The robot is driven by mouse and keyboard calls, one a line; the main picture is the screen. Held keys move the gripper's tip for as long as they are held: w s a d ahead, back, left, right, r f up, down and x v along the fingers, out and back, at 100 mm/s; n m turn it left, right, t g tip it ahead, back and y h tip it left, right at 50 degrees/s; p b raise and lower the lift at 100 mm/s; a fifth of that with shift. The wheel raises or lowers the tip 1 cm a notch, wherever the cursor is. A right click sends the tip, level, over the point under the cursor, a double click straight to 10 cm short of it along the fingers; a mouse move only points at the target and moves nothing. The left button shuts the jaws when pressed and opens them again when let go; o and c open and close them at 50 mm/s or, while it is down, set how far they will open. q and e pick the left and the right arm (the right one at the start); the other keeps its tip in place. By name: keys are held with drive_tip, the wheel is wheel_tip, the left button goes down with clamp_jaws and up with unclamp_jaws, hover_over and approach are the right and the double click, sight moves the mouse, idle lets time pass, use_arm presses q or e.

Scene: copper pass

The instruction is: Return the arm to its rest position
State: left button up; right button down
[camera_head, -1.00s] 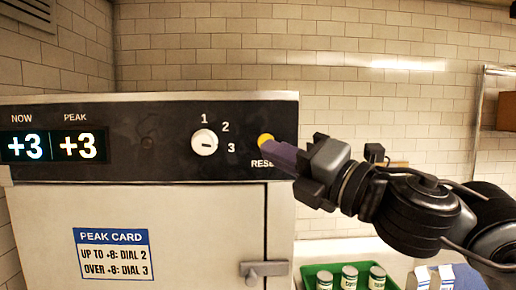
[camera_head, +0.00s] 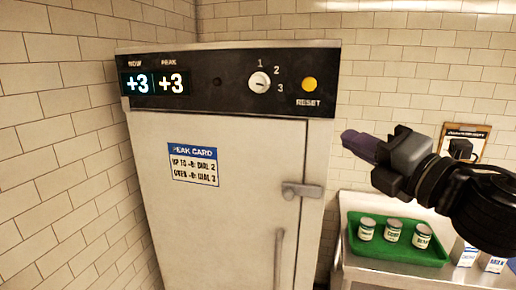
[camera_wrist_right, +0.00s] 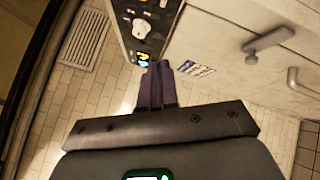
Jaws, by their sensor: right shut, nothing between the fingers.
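My right gripper (camera_head: 352,141) is in the head view, right of the white cabinet (camera_head: 225,215), apart from it and in front of the tiled wall. Its purple fingers are shut with nothing between them; they also show in the right wrist view (camera_wrist_right: 158,75). The cabinet's black panel has two displays (camera_head: 155,84) that both read +3, a white dial (camera_head: 259,82) among the marks 1, 2 and 3, and a yellow button (camera_head: 309,84) over the word RESET. My left gripper is not in view.
A green tray (camera_head: 398,256) with several cans stands on a counter (camera_head: 370,272) at the lower right, below the right arm. Cartons (camera_head: 466,256) stand beside it. The cabinet's door handle (camera_head: 302,190) sticks out. A peak card (camera_head: 193,164) is on the door.

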wheel_tip(320, 180, down, 12)
drive_tip(key=w+a+m+g, duration=0.1)
drive_tip(key=w+a+g, duration=0.1)
drive_tip(key=w+a, duration=0.1)
drive_tip(key=s+a+f+m+g+p, duration=0.1)
drive_tip(key=s+a+f+m, duration=0.15)
drive_tip(key=f, duration=0.75)
drive_tip(key=s+a+f+m+g+p, duration=0.15)
drive_tip(key=s+f, duration=0.25)
drive_tip(key=f, duration=0.6)
drive_tip(key=s+a+f+m+g, duration=0.2)
drive_tip(key=s+a+f+m, duration=0.1)
drive_tip(key=f, duration=0.7)
drive_tip(key=s+d+f+m+h, duration=0.2)
drive_tip(key=s+f+m+h, duration=0.1)
drive_tip(key=s+f+m, duration=0.4)
drive_tip(key=s+d+f+m+g+h, duration=0.3)
drive_tip(key=s+d+m, duration=0.3)
drive_tip(key=s, duration=0.2)
drive_tip(key=s+d+f+m+g+h+p, duration=0.1)
drive_tip(key=s+d+f+m+g+h, duration=0.2)
drive_tip(key=s+d+m, duration=0.3)
drive_tip(key=s+d+f, duration=0.1)
drive_tip(key=s, duration=0.2)
drive_tip(key=shift+d+f+p, duration=0.25)
drive_tip(key=shift+p, duration=0.05)
drive_tip(key=shift+g, duration=0.25)
